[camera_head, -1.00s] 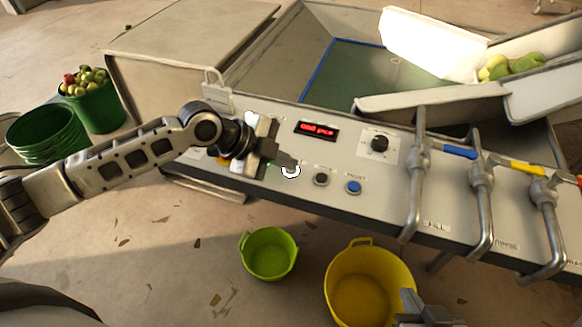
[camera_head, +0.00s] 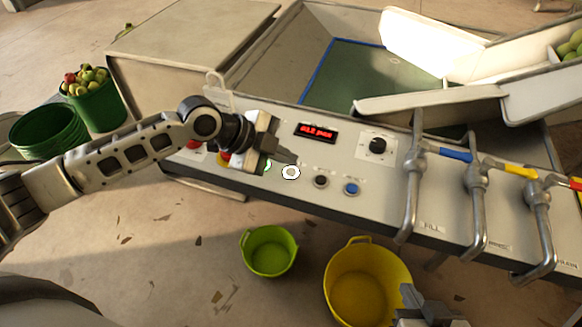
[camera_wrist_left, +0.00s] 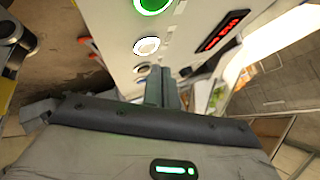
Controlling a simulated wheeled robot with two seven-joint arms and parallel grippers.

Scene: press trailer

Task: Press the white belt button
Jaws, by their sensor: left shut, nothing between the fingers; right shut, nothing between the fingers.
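The white button (camera_head: 290,173) sits on the grey sloping control panel (camera_head: 335,165), left of a black button and a blue button. It also shows in the left wrist view (camera_wrist_left: 146,46), below a green-lit button (camera_wrist_left: 152,4). My left gripper (camera_head: 292,157) is shut and empty. Its fingertips are just above the white button in the head view and appear apart from it. In the left wrist view its shut fingers (camera_wrist_left: 162,80) are beside the panel. My right gripper (camera_head: 412,298) is shut and empty at the bottom, in front of the yellow tub.
A red digital display (camera_head: 316,132) and a black knob (camera_head: 377,145) are on the panel. Metal pipes (camera_head: 411,190) with coloured handles stand at the right. A green tub (camera_head: 269,251) and a yellow tub (camera_head: 368,285) are on the floor. Fruit (camera_head: 571,45) lies on the chute.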

